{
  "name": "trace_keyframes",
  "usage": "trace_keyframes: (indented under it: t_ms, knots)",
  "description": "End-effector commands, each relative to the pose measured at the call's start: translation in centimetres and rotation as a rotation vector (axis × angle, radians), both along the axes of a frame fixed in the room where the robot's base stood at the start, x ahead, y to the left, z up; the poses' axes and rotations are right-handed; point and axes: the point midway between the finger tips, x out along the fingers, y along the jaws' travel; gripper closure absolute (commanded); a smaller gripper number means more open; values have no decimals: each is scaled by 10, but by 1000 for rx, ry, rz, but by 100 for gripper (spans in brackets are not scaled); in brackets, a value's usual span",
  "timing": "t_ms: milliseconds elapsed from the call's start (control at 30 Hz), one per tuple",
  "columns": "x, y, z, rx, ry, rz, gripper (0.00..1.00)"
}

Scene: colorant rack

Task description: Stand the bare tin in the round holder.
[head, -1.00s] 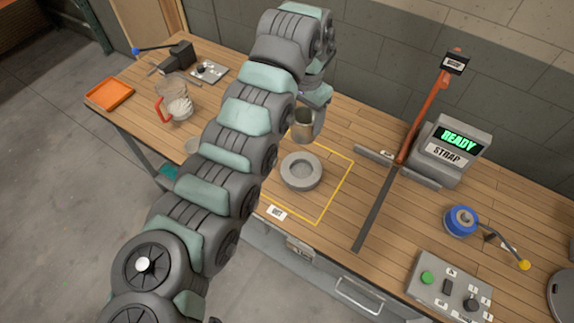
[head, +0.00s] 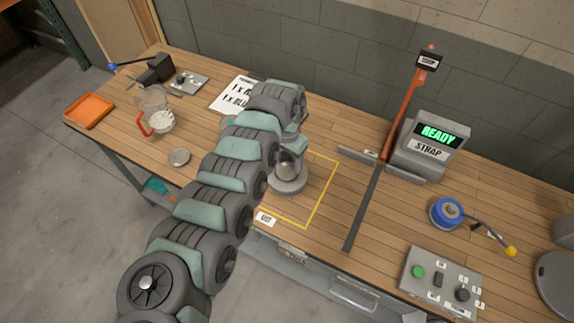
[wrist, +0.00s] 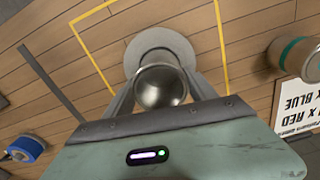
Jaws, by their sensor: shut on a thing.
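The bare tin (head: 288,166) is a plain metal can, held upright in my gripper (wrist: 160,88). The wrist view looks down on the tin (wrist: 161,86) between the two fingers, which are shut on it. The round holder (head: 288,184) is a grey ring inside a yellow outline on the bench. The tin is over the holder, and in the wrist view the holder's ring (wrist: 150,40) shows behind and around it. The tin hides the recess, so I cannot tell whether its base is inside or just above.
To the right stand a strap machine (head: 432,145) reading READY, a dark bar (head: 362,208), a blue reel (head: 446,212) and a button box (head: 440,280). A lid (head: 179,157), a jug (head: 160,118) and an orange tray (head: 89,110) lie left. A banded can (wrist: 292,55) stands beside a printed sheet (wrist: 300,105).

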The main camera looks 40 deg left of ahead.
Motion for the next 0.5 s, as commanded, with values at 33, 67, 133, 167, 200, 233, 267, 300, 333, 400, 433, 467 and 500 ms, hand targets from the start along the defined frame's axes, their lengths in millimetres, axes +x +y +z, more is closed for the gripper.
trace_keyframes:
  t_ms: [33, 67, 133, 167, 200, 233, 267, 300, 333, 400, 433, 467, 500]
  knots:
    - [-1, -2, -9, -4, 4, -1, 80]
    - [0, -2, -14, -3, 3, 0, 80]
    - [0, -2, -26, -4, 1, 0, 80]
    - [0, -2, -30, -4, 1, 0, 80]
    - [-1, -2, -34, -3, 3, 1, 80]
    - [-1, -1, -35, -2, 3, 1, 80]
    - [-1, -1, -35, -2, 2, 2, 80]
    - [-1, 0, -35, -1, 2, 2, 80]
    - [-1, 0, -34, -1, 1, 2, 80]
    - [-1, 0, -34, -1, 1, 1, 80]
    - [-1, 0, -34, -1, 1, 1, 80]
    - [-1, 0, -34, -1, 1, 1, 80]
    - [-1, 0, -35, -1, 1, 1, 80]
